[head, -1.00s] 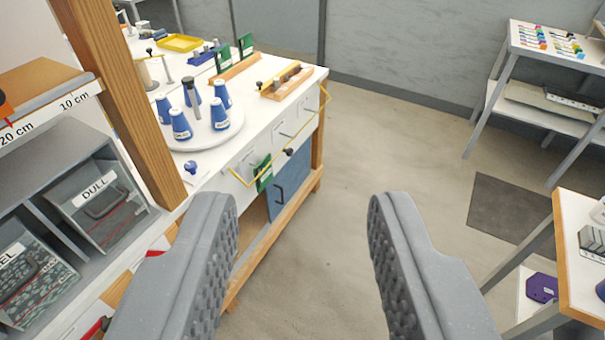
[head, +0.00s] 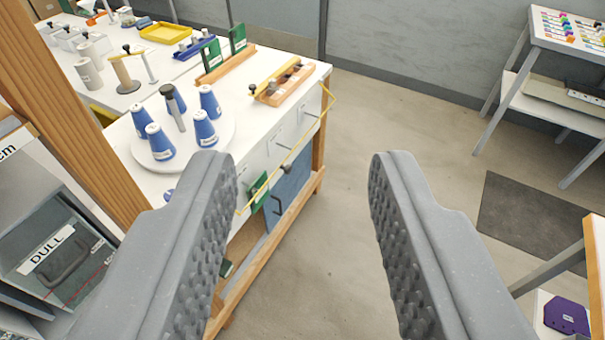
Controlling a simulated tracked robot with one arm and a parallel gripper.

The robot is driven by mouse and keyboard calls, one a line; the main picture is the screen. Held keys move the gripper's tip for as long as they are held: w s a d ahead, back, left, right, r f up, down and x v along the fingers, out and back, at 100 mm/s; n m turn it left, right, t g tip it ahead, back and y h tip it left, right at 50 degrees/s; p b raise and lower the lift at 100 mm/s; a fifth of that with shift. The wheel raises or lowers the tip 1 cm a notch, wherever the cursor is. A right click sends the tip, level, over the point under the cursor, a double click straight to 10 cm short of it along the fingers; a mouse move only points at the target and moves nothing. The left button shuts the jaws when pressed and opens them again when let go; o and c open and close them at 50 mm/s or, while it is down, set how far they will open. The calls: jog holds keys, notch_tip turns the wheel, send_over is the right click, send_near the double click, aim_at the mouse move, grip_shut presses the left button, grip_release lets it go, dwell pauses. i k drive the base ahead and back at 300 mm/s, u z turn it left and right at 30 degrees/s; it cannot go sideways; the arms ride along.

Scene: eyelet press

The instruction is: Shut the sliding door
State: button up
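My gripper (head: 303,165) is open and empty, its two grey ribbed fingers wide apart over the floor.
The white workbench (head: 262,136) holds a round tray (head: 221,131) of blue cones. A yellow rail (head: 314,128) runs along its front. A wooden post (head: 75,120) stands at left. A small table is at lower right. The floor (head: 390,130) between is clear.

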aim_at(284, 192)
jog(key=z, duration=0.05)
jog(key=i, duration=0.25)
jog(key=u, duration=0.1)
jog(key=k, duration=1.3)
jog(key=z, duration=0.4)
jog(key=i, duration=2.05)
jog(key=u, duration=0.55)
